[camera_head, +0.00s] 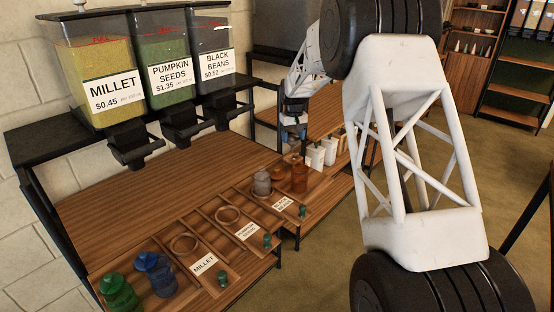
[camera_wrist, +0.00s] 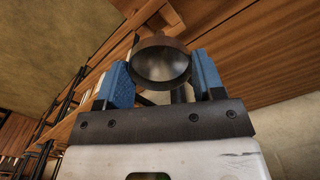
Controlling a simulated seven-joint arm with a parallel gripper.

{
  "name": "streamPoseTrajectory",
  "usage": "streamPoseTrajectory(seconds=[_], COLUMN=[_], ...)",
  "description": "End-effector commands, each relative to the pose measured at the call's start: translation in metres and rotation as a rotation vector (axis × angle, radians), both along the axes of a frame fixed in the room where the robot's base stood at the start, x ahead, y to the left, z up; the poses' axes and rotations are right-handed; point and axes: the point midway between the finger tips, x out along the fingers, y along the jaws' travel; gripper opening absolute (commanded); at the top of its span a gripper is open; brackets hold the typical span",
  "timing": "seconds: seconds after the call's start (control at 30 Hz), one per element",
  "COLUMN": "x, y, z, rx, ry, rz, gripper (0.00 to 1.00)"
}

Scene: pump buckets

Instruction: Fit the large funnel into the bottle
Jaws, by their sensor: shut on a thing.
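My gripper (camera_wrist: 163,78) is shut on the funnel (camera_wrist: 163,66), a grey-brown cone with a dark round rim, held between the two blue fingers. Its wide mouth faces the wrist camera, and its lower end is hidden. In the head view my gripper (camera_head: 293,128) is above the far end of the counter, and the funnel cannot be made out clearly there. An amber bottle (camera_head: 299,177) stands upright below it, apart from it. A brown round piece (camera_head: 278,173) sits beside the bottle; I cannot tell if it is another funnel.
A grey jar (camera_head: 262,184) stands left of the bottle, and white containers (camera_head: 315,157) stand right of it. Green (camera_head: 119,292) and blue (camera_head: 156,274) jars stand at the near end. Dispensers (camera_head: 104,75) hang above the counter (camera_head: 130,195). Wooden rings lie in the counter trays.

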Motion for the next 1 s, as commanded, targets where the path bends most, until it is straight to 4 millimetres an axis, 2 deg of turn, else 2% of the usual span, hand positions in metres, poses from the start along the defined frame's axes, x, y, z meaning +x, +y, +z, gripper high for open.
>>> streamPoseTrajectory(seconds=[0.27, 0.6, 1.0], x=[-0.024, -0.078, -0.141], y=[0.024, 0.069, 0.110], z=[0.021, 0.058, 0.093], rx=[0.001, 0.000, 0.001], ry=[-0.002, -0.001, -0.002], rz=[0.002, 0.002, 0.002], gripper=[0.47, 0.47, 0.47])
